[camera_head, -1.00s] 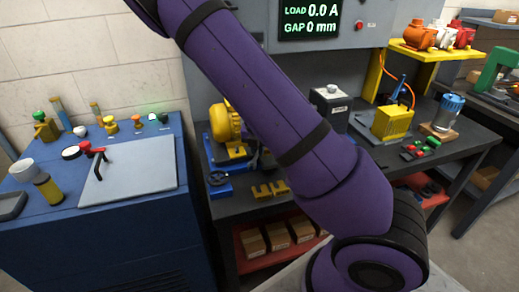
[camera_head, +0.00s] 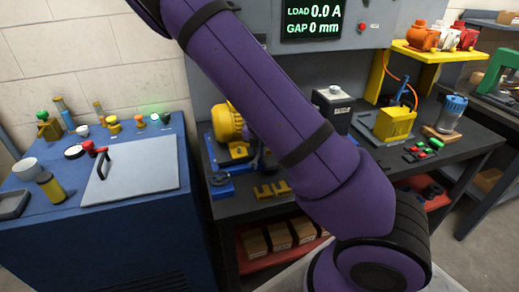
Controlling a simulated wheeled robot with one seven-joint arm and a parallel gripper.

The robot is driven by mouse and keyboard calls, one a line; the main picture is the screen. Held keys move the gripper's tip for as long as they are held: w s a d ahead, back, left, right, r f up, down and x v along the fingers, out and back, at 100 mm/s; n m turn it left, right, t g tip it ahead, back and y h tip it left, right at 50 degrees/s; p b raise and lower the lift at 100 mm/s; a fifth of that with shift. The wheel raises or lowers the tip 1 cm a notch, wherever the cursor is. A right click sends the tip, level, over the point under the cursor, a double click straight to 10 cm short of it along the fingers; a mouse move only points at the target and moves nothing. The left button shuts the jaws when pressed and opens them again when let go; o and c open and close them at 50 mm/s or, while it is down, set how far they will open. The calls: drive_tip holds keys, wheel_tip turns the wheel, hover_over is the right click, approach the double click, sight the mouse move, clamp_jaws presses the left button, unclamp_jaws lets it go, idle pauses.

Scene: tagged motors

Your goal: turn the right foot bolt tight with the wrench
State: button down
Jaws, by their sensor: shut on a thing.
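A yellow motor (camera_head: 227,122) stands on the dark workbench (camera_head: 240,205), left of my purple arm. Its right side and the foot there are hidden behind the arm, so I cannot see the right foot bolt. I cannot make out the wrench. My gripper is not visible; my arm crosses the middle of the view and runs out at the top left. A small blue fixture (camera_head: 221,182) sits in front of the motor. A screen (camera_head: 314,20) above the bench reads LOAD 0.0 A and GAP 0 mm.
Yellow notched blocks (camera_head: 272,190) lie at the bench's front edge. A grey box (camera_head: 334,105), a yellow fixture (camera_head: 393,124) and a blue-grey motor (camera_head: 451,112) stand to the right. A blue cabinet (camera_head: 100,235) with a lidded top is left. A yellow shelf (camera_head: 432,50) holds several motors.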

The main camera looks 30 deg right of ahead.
drive_tip(key=shift+r, duration=0.85)
idle(0.7)
drive_tip(key=shift+r, duration=0.9)
drive_tip(key=shift+r, duration=0.1)
drive_tip(key=shift+r, duration=2.4)
